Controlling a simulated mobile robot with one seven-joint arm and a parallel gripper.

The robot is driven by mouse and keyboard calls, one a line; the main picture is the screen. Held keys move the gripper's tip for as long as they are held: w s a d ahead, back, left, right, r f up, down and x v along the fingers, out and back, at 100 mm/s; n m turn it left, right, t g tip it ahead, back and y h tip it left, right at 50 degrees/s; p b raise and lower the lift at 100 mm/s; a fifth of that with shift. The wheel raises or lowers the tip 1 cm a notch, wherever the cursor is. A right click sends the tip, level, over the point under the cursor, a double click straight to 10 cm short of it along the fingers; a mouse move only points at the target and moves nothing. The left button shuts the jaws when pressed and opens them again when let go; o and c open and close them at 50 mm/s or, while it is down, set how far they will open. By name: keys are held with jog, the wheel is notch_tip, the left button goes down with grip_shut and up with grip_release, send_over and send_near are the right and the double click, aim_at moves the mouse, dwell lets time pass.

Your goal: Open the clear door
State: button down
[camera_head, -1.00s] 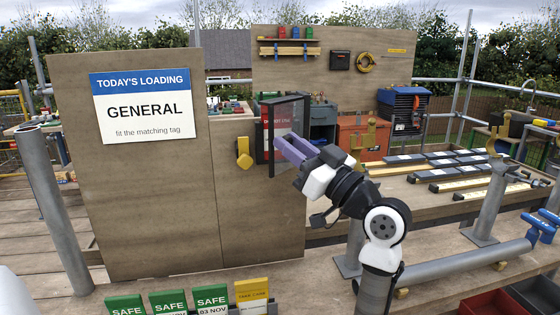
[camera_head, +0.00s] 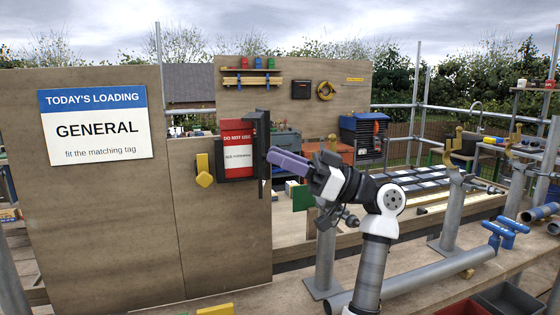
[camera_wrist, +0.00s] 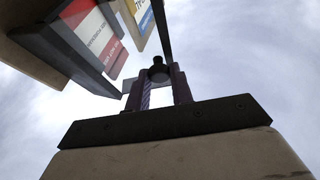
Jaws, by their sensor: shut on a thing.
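The red box (camera_head: 236,150) with a white label is fixed to the wooden board, and its front label faces me. Its clear door (camera_head: 262,140) has a dark frame, stands swung out at the box's right side, and shows almost edge-on. My gripper (camera_head: 274,157) is at the outer side of the door. In the wrist view, my gripper (camera_wrist: 158,88) is shut on the dark round knob (camera_wrist: 158,72), and the door (camera_wrist: 164,28) is a thin dark strip beyond it. The box (camera_wrist: 92,35) is at upper left there. The fingers hide part of the knob.
A loading sign (camera_head: 97,127) hangs farther left. A grey pipe (camera_head: 430,275) lies on the bench to the right of my arm. A green tag (camera_head: 300,197) stands below my gripper.

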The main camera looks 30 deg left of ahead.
dwell(0.3)
jog(key=c, duration=1.2)
grip_release()
jog(key=shift+c, duration=0.2)
jog(key=b+v, duration=0.2)
jog(key=v, duration=1.1)
jog(key=shift+w+d, duration=0.25)
jog(key=shift+d, duration=0.05)
jog(key=shift+f, duration=0.1)
jog(key=shift+c, duration=0.4)
